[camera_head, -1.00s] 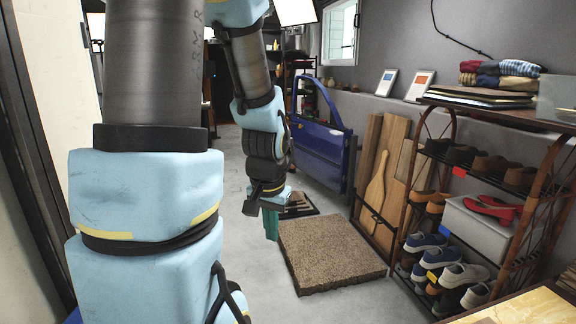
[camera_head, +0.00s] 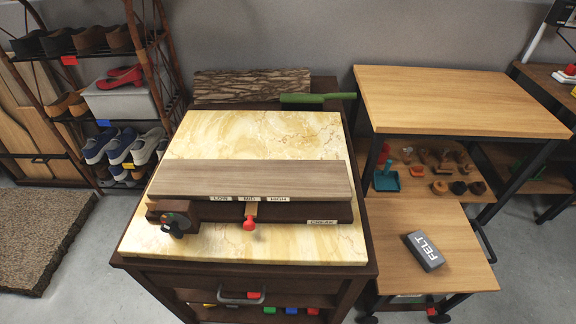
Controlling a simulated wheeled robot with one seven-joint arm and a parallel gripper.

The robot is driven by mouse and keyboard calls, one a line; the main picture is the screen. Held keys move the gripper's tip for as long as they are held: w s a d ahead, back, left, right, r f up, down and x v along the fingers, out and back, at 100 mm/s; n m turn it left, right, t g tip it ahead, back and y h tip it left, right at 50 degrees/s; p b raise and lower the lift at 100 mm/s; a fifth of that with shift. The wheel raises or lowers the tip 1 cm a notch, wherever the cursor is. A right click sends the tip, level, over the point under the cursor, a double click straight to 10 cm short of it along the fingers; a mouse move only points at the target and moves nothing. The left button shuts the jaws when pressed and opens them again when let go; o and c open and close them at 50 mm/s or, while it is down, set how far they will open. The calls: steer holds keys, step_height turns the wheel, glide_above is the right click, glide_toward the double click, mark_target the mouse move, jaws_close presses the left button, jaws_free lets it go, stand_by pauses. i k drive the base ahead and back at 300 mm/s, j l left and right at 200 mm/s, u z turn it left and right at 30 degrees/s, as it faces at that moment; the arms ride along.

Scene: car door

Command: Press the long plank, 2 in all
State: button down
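A long grey-brown wooden plank (camera_head: 255,178) lies flat across the top of a dark wooden device (camera_head: 290,212) on a marble-topped cabinet. The device's front carries labels that appear to read LOW, MID and HIGH, and another reading CREAK at the right. A red-tipped lever (camera_head: 249,222) sticks out below the middle label. A dark clamp-like part with a black knob (camera_head: 176,224) is at the device's left end. My gripper is not in the current view.
The marble top (camera_head: 200,135) is clear behind the plank. A bark-covered log (camera_head: 250,86) and a green-handled tool (camera_head: 318,98) lie behind it. A shoe rack (camera_head: 160,75) stands left. A wooden table (camera_head: 450,95) and a lower shelf with a FELT box (camera_head: 424,252) stand right.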

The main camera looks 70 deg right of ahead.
mark_target(182, 179)
steer(key=k+z, duration=0.15)
steer(key=z, duration=1.5)
